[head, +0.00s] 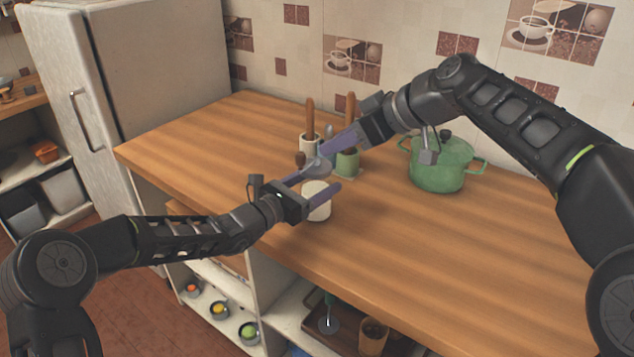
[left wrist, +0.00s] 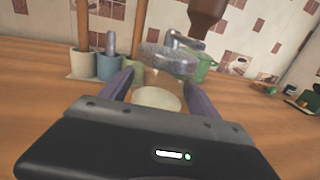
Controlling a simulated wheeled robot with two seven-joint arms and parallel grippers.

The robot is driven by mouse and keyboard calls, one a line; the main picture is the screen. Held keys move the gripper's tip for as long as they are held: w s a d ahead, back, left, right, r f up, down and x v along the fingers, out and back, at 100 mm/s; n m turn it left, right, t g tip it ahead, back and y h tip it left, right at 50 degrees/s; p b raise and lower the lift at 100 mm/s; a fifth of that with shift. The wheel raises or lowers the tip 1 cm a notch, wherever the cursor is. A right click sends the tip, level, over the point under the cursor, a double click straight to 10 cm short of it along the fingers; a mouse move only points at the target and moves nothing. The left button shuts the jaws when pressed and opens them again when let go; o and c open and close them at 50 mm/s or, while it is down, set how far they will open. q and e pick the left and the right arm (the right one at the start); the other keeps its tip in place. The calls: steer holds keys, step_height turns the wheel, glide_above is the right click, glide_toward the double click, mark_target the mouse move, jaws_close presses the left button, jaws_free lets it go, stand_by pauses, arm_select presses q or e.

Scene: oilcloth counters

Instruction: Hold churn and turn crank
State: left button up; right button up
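The churn is a glass jar with cream-white contents (head: 317,208) and a grey metal top, upright on the wooden counter. Its crank has a brown wooden knob (head: 300,159) on the left of the top. My left gripper (head: 327,179) has its purple fingers on either side of the jar, apparently closed against it. The left wrist view shows the jar (left wrist: 157,99) between the fingers and the brown knob (left wrist: 206,14) above, close to the camera. My right gripper (head: 323,151) is just above and behind the churn's top, apart from the knob; its finger gap is hidden.
Utensil pots (head: 347,163) with wooden-handled tools stand close behind the churn. A green lidded pot (head: 440,175) stands to the right, under my right arm. The counter (head: 225,145) is clear on the left and at the front right. A fridge (head: 85,100) stands at the left.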

arm_select(q)
steer(key=o, duration=0.4)
steer(key=shift+o, duration=0.2)
steer(key=shift+s+a, duration=0.1)
steer(key=v, duration=1.1)
steer(key=shift+s+a, duration=0.25)
steer(key=shift+s, duration=0.05)
